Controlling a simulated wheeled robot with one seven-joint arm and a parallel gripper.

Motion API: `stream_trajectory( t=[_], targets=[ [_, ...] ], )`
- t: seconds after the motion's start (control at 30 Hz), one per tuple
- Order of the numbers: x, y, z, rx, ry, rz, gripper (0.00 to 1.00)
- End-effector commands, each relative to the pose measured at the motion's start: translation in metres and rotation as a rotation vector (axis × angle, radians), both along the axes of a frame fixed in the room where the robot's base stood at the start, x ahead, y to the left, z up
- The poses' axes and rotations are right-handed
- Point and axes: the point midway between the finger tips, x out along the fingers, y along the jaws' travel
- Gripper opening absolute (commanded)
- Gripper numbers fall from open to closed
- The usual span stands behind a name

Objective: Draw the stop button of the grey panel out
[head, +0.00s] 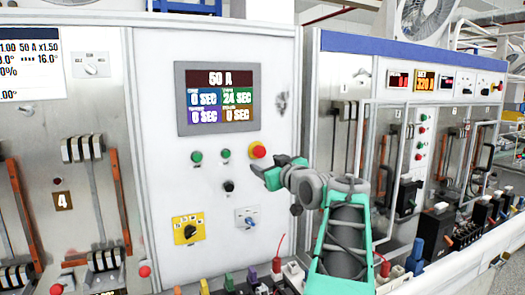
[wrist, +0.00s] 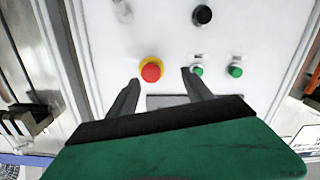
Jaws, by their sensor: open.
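The stop button (head: 258,151) is a red mushroom cap on a yellow ring, on the front of the grey panel (head: 160,110), below and right of its screen. In the wrist view the stop button (wrist: 151,70) shows between the fingertips, nearer the left finger. My gripper (head: 265,168) is just below and in front of the button in the head view. Its two dark fingers are spread apart in the wrist view (wrist: 161,77), with nothing held. I cannot tell how far the fingertips are from the panel face.
Two green buttons (head: 197,157) (head: 226,153) and a black button (head: 229,186) sit left of the stop button. A yellow rotary switch (head: 188,229) and a small selector (head: 246,217) are lower. Coloured connectors (head: 253,275) line the ledge below. Another cabinet (head: 340,75) stands to the right.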

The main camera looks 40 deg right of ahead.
Motion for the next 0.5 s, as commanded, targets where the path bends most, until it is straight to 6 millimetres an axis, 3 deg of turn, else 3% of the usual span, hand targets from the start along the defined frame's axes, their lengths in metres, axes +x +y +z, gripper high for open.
stream_trajectory(
  t=[0.03,0.13,0.5],
  targets=[
    [-0.006,-0.013,0.009,-0.017,-0.025,-0.010,0.59],
    [-0.004,-0.020,0.017,-0.031,-0.044,-0.011,0.59],
    [0.058,-0.036,0.019,-0.030,-0.041,-0.010,0.59]
  ],
)
